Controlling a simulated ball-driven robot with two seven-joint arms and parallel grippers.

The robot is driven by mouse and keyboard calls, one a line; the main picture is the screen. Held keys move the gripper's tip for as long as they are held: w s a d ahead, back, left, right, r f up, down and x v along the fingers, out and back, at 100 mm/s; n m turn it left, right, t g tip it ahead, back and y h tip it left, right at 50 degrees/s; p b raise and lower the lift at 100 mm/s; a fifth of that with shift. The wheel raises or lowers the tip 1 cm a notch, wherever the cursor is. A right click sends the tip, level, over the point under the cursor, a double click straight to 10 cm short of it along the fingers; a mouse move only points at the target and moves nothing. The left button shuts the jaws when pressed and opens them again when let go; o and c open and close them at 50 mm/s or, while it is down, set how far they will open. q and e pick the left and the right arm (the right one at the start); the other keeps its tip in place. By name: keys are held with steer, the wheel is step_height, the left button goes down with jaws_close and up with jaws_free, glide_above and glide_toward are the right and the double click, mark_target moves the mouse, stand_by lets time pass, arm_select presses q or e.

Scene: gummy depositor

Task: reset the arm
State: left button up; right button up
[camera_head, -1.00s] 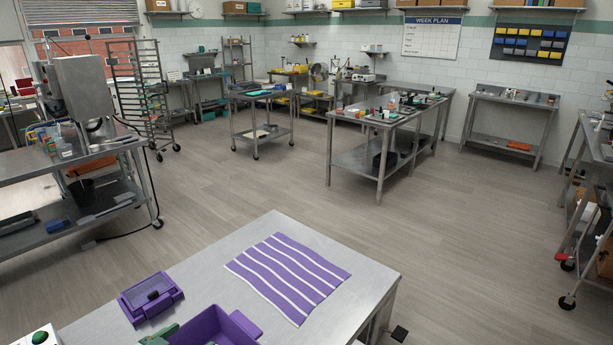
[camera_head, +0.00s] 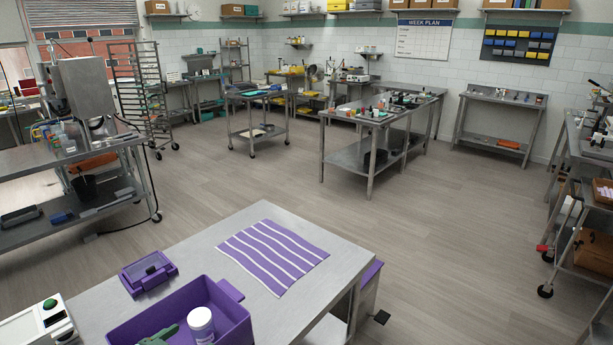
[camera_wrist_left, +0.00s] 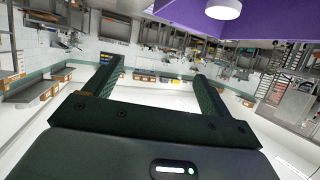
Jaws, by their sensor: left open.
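My left gripper (camera_wrist_left: 152,82) is open and empty in the left wrist view, its two dark fingers wide apart. A purple bin (camera_wrist_left: 270,18) and a white round lid (camera_wrist_left: 223,9) show at the top edge of that view, beyond the fingers. In the head view, the purple bin (camera_head: 240,325) stands on the near steel table and holds a white jar (camera_head: 201,325). A green piece (camera_head: 158,337) shows at the bottom edge over the bin; I cannot tell what it is. My right gripper is not in view.
The near steel table (camera_head: 320,250) also holds a purple striped mat (camera_head: 272,257) and a small purple tray (camera_head: 148,272). A white box with a green button (camera_head: 50,304) is at the left. Open floor (camera_head: 440,220) lies beyond the table.

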arm_select(q)
steer(key=s+d+f+m+g+y, duration=0.1)
steer(key=s+d+f+m+g, duration=0.15)
steer(key=s+d, duration=0.55)
steer(key=s+a+r+g+y, duration=0.2)
steer(key=s+a+r+y, duration=0.1)
steer(key=s+a+y, duration=0.3)
steer(key=s+a+r+g+y, duration=0.2)
steer(key=s+a+r+y, duration=0.1)
steer(key=s+a, duration=0.4)
steer(key=s+d+f+g+h+b, duration=0.1)
steer(key=s+d+f+b, duration=0.1)
steer(key=f, duration=0.9)
steer(key=s+d+f+g+h+b, duration=0.1)
steer(key=s+d+f+b, duration=0.1)
steer(key=f, duration=0.9)
steer(key=s+d+f+g+h+b, duration=0.1)
steer(key=s+d+f+b, duration=0.1)
steer(key=f, duration=1)
steer(key=s+f+n+g+h+b, duration=0.1)
steer(key=s+f+n+g+b, duration=0.1)
steer(key=s+f, duration=1.5)
steer(key=shift+s+f+n+h+b, duration=0.3)
steer(key=shift+s+f+n+b, duration=0.25)
steer(key=shift+b, duration=0.45)
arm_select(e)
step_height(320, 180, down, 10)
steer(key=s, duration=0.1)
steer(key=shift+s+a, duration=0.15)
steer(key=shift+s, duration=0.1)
